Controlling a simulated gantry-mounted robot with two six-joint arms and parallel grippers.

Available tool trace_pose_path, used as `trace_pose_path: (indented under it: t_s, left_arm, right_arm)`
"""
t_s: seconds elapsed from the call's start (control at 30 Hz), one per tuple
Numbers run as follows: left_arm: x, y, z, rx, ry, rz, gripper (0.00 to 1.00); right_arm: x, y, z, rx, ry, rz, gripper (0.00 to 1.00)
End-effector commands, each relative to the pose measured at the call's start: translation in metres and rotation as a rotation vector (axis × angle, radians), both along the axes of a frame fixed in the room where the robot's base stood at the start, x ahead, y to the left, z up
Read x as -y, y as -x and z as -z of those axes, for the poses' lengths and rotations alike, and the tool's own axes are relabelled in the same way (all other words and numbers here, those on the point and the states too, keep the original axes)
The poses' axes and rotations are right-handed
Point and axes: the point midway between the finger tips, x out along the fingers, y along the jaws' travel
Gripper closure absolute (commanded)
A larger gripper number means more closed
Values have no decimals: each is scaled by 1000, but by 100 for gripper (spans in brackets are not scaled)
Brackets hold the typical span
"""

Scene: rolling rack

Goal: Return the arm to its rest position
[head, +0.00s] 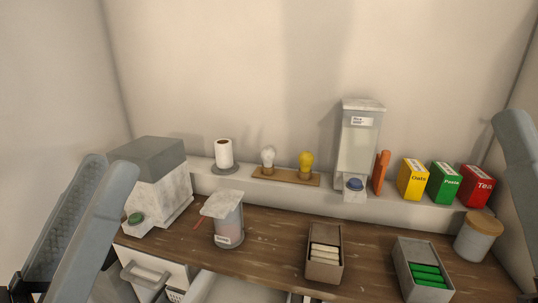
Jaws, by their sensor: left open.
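My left gripper (108,166) stands at the left edge of the head view, its two long grey fingers pointing up and slightly right. The fingers are apart, with nothing between them. They are in front of the left end of the counter and partly cover the view of a white drawer unit. At the right edge, one grey finger of my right gripper (510,130) shows, pointing up and left. The rest of the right gripper is cut off by the frame, so its opening cannot be judged.
A wooden counter (270,236) holds a grey-white dispenser (158,182), a lidded jar (228,222), two open boxes (323,268) (410,285) and a wood-lidded canister (477,245). The ledge behind carries a paper roll (224,153), bulbs (306,164), a clear dispenser (358,150) and cartons (443,184). A drawer handle (148,276) protrudes below.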

Motion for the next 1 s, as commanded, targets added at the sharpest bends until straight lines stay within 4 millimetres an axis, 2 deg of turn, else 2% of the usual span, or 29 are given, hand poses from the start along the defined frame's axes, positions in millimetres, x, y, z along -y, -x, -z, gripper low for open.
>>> trace_pose_path:
  t_s: [0.03, 0.1, 0.2, 0.23, 0.47, 0.57, 0.8, 0.9, 1.0]
  left_arm:
    - [-6, 10, -25, 64, -18, -75, 44]
    - [-24, 19, -48, 124, -49, -242, 44]
    - [-52, 9, -40, 95, -144, -506, 44]
    - [-51, 10, -64, 100, -143, -496, 44]
    - [-50, 10, -146, 98, -139, -486, 44]
    - [-50, 10, -191, 98, -139, -485, 44]
    - [-50, 9, -307, 97, -138, -485, 44]
    - [-50, 9, -341, 97, -138, -484, 44]
    - [-50, 9, -360, 97, -138, -484, 44]
  right_arm:
    - [0, 0, 0, 0, 0, 0, 50]
    - [0, 0, 0, 0, 0, 0, 50]
    - [0, 0, 0, 0, 0, 0, 50]
    - [0, 0, -23, -2, 0, 0, 50]
    - [0, 0, -107, 1, 0, 0, 50]
    - [0, 0, -151, 0, 0, 0, 50]
    - [0, 0, -268, 1, 0, 0, 50]
    - [0, 0, -302, 1, 0, 0, 50]
    - [0, 0, -321, 0, 0, 0, 50]
